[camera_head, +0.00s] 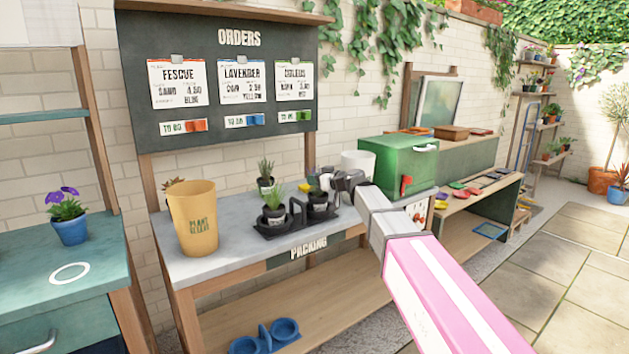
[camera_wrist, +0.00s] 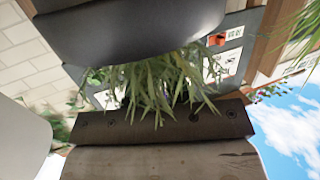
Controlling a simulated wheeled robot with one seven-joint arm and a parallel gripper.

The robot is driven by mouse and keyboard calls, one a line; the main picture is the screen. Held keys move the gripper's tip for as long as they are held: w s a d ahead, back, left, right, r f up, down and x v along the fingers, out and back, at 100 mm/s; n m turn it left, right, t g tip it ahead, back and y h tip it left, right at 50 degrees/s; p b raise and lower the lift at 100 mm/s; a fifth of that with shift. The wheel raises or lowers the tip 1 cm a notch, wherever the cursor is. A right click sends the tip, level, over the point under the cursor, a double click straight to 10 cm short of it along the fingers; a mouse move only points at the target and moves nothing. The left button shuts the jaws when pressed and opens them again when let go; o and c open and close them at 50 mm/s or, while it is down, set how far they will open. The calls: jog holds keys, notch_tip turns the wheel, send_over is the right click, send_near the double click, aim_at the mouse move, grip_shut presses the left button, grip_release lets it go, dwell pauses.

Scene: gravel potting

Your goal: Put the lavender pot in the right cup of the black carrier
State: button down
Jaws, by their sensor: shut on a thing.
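The black carrier (camera_head: 290,230) stands on the grey packing bench, its upright handle between its two cups. A dark pot with a spiky green plant (camera_head: 273,207) is in the left cup. The lavender pot (camera_head: 317,203), small and dark, is at the right cup; I cannot tell whether it is fully seated. My gripper (camera_head: 324,184) is shut on it from the right and partly hides its plant. In the wrist view, thin green leaves (camera_wrist: 165,90) show close up, beside a dark rounded surface that I cannot identify surely.
Another potted plant (camera_head: 265,176) stands behind the carrier. A tan bucket (camera_head: 193,220) is at the bench's left, and a white container (camera_head: 357,162) is behind my gripper. A green box (camera_head: 397,163) stands to the right. The bench between bucket and carrier is mostly clear.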

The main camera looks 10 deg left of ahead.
jog(key=c, duration=1.1)
grip_release()
jog(key=shift+f, duration=0.1)
jog(key=v, duration=1.2)
jog(key=s+d+f+m+g+h, duration=0.1)
jog(key=s+d+f+m+h, duration=0.25)
jog(key=d+f, duration=0.65)
jog(key=s+d+f+m+g+h, duration=0.1)
jog(key=s+d+f+m+h, duration=0.4)
jog(key=f, duration=0.8)
jog(key=s+d+f+m+g+h, duration=0.2)
jog(key=s+d+f, duration=0.4)
jog(key=d, duration=0.4)
jog(key=s+d+f+m+g+h, duration=0.2)
jog(key=s+d+f+m+h, duration=0.1)
jog(key=d+f, duration=0.6)
jog(key=s+h, duration=0.1)
jog(key=s, duration=0.1)
jog(key=shift+s+d+f, duration=0.35)
jog(key=shift+d, duration=0.05)
